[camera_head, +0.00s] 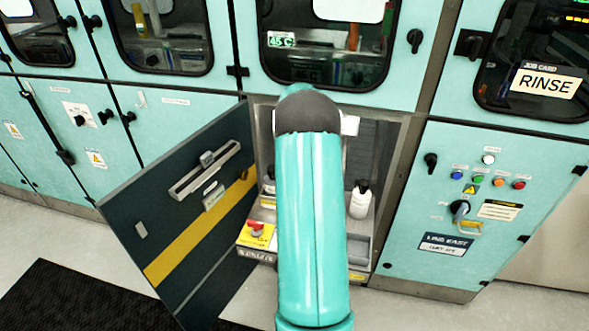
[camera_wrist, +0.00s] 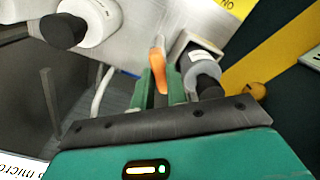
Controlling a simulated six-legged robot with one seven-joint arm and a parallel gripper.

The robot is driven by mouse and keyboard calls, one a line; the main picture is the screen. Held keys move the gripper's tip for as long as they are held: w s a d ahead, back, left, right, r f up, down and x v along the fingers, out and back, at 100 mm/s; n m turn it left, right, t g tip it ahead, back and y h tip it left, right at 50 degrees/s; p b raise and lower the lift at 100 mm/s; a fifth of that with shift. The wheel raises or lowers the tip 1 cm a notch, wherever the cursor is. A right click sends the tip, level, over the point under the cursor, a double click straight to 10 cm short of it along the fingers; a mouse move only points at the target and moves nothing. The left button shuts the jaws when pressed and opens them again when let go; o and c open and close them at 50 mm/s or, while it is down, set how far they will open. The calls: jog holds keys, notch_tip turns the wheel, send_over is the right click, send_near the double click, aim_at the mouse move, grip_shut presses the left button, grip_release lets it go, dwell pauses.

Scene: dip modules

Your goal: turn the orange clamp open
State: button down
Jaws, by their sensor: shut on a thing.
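The orange clamp (camera_wrist: 157,62) shows in the wrist view as a narrow orange piece at the fingertips. My gripper (camera_wrist: 161,84) has its green fingers shut on it. The clamp's lower part is hidden between the fingers, and I cannot tell how far it is turned. In the head view my teal arm reaches into the open cabinet and hides both clamp and gripper.
White bottles with black caps (camera_head: 360,200) (camera_wrist: 92,22) stand in the cabinet. The dark cabinet door (camera_head: 190,215) with a yellow stripe stands open at left. A red knob (camera_head: 257,229) sits on a yellow plate.

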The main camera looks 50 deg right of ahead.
jog(key=m, duration=0.3)
jog(key=shift+m, duration=2.2)
jog(key=c, duration=1.4)
grip_release()
notch_tip(320, 180, up, 14)
jog(key=shift+f, duration=0.1)
